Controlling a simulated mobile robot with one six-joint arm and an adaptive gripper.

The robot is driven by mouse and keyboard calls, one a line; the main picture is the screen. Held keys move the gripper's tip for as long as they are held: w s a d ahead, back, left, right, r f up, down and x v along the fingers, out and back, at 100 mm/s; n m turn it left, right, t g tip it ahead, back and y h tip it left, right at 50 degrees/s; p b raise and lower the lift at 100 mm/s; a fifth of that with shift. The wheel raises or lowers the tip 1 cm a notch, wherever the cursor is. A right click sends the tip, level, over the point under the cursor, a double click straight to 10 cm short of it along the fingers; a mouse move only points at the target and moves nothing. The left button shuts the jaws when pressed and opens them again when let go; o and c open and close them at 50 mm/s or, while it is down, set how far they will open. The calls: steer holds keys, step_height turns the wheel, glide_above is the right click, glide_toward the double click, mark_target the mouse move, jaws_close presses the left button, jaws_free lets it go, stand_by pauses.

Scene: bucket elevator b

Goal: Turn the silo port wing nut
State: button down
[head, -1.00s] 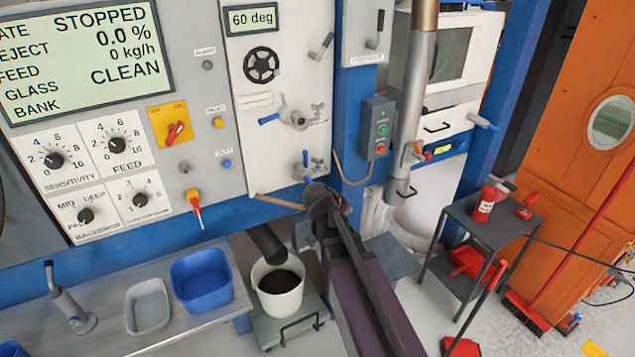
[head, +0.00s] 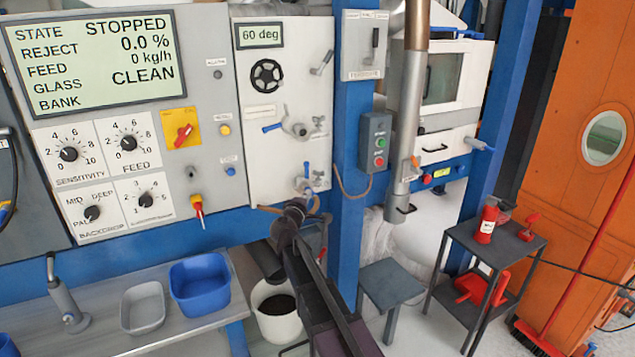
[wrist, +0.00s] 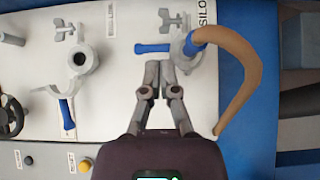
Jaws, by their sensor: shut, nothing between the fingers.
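The silo port (wrist: 186,48) is a grey fitting with a blue handle (wrist: 152,48) and a tan hose (wrist: 246,82), beside the SILO label in the wrist view. Its grey wing nut (wrist: 171,17) sits on the panel just beyond the handle. In the head view the wing nut (head: 319,177) shows small, right of the lower port (head: 304,184). My gripper (wrist: 160,66) is shut and empty, its tips just short of the blue handle and apart from the wing nut. In the head view my gripper (head: 296,206) is just below the port, partly hidden by my arm.
A second port (wrist: 80,62) with its own blue handle and wing nut (wrist: 65,31) is on the same white panel. A blue post (head: 349,150) with a start/stop box (head: 378,142) stands to the right. A white bucket (head: 278,318) and blue tub (head: 201,284) are below.

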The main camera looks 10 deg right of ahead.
steer(key=shift+w, duration=0.1)
glide_toward(321, 173)
steer(key=x, duration=0.7)
steer(key=shift+w+d, duration=0.3)
steer(key=shift+a+r, duration=0.1)
steer(key=shift+a, duration=0.05)
stand_by(0.7)
